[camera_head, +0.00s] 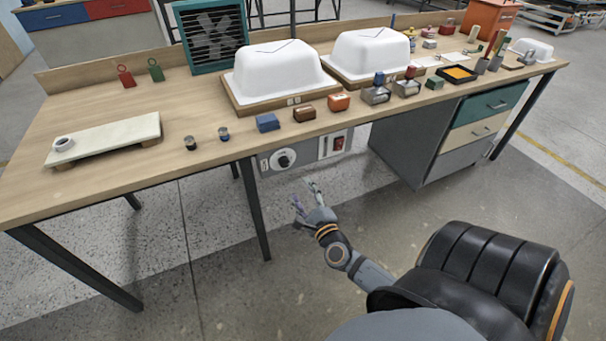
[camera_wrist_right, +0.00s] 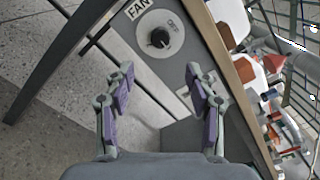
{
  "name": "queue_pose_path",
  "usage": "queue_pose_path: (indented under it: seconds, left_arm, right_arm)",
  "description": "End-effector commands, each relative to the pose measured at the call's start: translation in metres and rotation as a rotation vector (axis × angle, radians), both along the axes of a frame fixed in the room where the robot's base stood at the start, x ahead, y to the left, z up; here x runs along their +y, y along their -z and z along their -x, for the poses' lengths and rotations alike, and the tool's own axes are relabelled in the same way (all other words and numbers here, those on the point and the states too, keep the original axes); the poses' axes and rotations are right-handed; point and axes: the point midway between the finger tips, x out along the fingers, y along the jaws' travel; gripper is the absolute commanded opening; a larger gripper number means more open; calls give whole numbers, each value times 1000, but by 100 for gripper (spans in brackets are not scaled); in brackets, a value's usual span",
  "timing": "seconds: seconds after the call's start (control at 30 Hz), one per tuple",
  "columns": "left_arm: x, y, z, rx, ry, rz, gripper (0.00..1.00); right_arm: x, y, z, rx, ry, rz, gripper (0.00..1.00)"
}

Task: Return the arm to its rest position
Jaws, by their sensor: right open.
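My right gripper (camera_head: 307,196) is open and empty, in front of the workbench and below its top edge. In the right wrist view its two purple-padded fingers (camera_wrist_right: 162,100) stand wide apart with nothing between them. A round fan knob (camera_head: 283,159) on the bench's front panel is just beyond the gripper, apart from it. The knob and its FAN label also show in the right wrist view (camera_wrist_right: 159,39). My left gripper is not in view.
The wooden workbench (camera_head: 85,110) carries two white tub shells (camera_head: 280,68) (camera_head: 370,52), a fan (camera_head: 211,36), a pale board (camera_head: 105,138) and several small blocks. A red switch (camera_head: 339,143) sits right of the knob. Drawers (camera_head: 470,135) stand under the bench's right. Open floor lies in front.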

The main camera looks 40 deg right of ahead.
Motion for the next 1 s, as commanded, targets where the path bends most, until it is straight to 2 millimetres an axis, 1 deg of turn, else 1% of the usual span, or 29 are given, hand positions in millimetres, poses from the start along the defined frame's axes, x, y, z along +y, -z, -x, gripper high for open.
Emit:
queue_pose_path:
  seconds: [0.33, 0.37, 0.43, 0.47, 0.57, 0.6, 0.67, 0.7, 0.77, 0.8, 0.87, 0.9, 0.97, 1.0]
  left_arm:
    - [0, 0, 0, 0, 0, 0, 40]
    - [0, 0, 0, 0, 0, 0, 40]
    - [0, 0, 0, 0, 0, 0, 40]
    - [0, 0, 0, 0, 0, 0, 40]
    - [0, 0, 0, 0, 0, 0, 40]
    - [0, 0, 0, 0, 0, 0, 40]
    - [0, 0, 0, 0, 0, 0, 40]
    - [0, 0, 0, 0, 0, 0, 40]
    - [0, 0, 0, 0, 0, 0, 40]
    - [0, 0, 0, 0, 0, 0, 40]
    - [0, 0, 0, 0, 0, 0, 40]
    - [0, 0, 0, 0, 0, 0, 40]
    - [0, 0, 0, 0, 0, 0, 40]
    - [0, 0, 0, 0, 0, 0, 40]
  right_arm:
    - [0, 2, 0, 5, -1, 8, 56]
    - [0, 6, 0, 15, -5, 24, 56]
    - [2, 27, 1, 77, -27, 120, 56]
    - [3, 43, 3, 120, -45, 186, 56]
    - [11, 116, 16, 324, -151, 486, 56]
    - [15, 150, 27, 417, -215, 619, 56]
    - [22, 201, 47, 550, -328, 808, 56]
    - [27, 232, 63, 632, -413, 924, 56]
    - [33, 277, 91, 746, -551, 1086, 56]
    - [37, 304, 112, 811, -649, 1184, 56]
    - [43, 338, 143, 892, -796, 1311, 56]
    - [45, 357, 163, 935, -892, 1382, 56]
    - [50, 381, 193, 985, -1033, 1476, 56]
    - [52, 394, 212, 1011, -1123, 1529, 56]
